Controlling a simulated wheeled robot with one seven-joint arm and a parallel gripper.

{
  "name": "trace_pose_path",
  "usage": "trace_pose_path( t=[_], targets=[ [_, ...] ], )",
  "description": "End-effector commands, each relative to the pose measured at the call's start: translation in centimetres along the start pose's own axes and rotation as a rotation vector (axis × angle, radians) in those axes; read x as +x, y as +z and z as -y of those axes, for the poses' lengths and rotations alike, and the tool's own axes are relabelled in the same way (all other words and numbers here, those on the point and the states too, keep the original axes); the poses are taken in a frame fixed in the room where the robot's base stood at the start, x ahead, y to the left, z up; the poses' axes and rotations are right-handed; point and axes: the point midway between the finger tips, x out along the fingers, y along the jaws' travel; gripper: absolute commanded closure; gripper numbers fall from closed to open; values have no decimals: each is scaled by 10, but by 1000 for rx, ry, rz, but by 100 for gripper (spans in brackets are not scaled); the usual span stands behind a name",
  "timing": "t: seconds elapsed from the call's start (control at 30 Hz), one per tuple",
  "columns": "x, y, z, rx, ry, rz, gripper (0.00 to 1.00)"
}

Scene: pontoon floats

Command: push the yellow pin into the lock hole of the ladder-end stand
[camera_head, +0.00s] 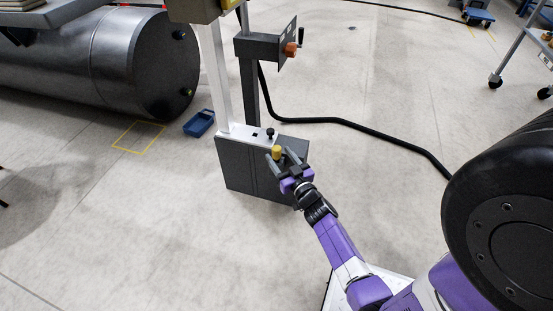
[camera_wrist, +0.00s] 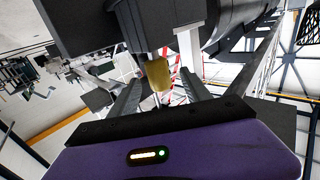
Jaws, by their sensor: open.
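The yellow pin (camera_head: 276,152) stands at the right front edge of the grey ladder-end stand (camera_head: 245,168). In the wrist view the yellow pin (camera_wrist: 158,75) shows as a short rounded cylinder, with its upper end against a dark part. My gripper (camera_head: 282,157) is open at the right front of the stand, its fingers pointing at the pin. In the wrist view my gripper (camera_wrist: 160,82) has one finger on each side of the pin, with gaps visible. A dark square opening (camera_head: 255,135) shows on the stand's pale top plate. I cannot tell which opening is the lock hole.
A black knob (camera_head: 270,132) stands on the top plate, near the pin. A white post (camera_head: 215,75) and a grey post with an orange knob (camera_head: 290,49) rise behind. A black hose (camera_head: 345,122) crosses the floor. A blue bin (camera_head: 199,123) lies left. The front-left floor is clear.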

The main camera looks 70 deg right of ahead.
Motion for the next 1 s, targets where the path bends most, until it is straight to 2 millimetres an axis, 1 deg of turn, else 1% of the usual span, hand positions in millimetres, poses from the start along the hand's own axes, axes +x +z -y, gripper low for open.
trace_pose_path(
  t=[0.03, 0.17, 0.3, 0.4, 0.53, 0.73, 0.77, 0.8, 0.87, 1.0],
  targets=[
    [6, 0, 0, 0, 0, -2, 44],
    [19, -1, 0, 0, 0, -3, 44],
    [40, -3, -2, 0, 1, -3, 44],
    [52, -3, -2, 0, 0, -1, 44],
    [59, -4, -1, -1, -1, 0, 44],
    [59, -4, -1, -1, -2, 1, 44],
    [59, -4, -1, -1, -2, 1, 46],
    [59, -4, -1, -1, -2, 1, 54],
    [59, -4, -1, -1, -2, 1, 66],
    [59, -4, -1, -1, -2, 1, 93]
  ],
)
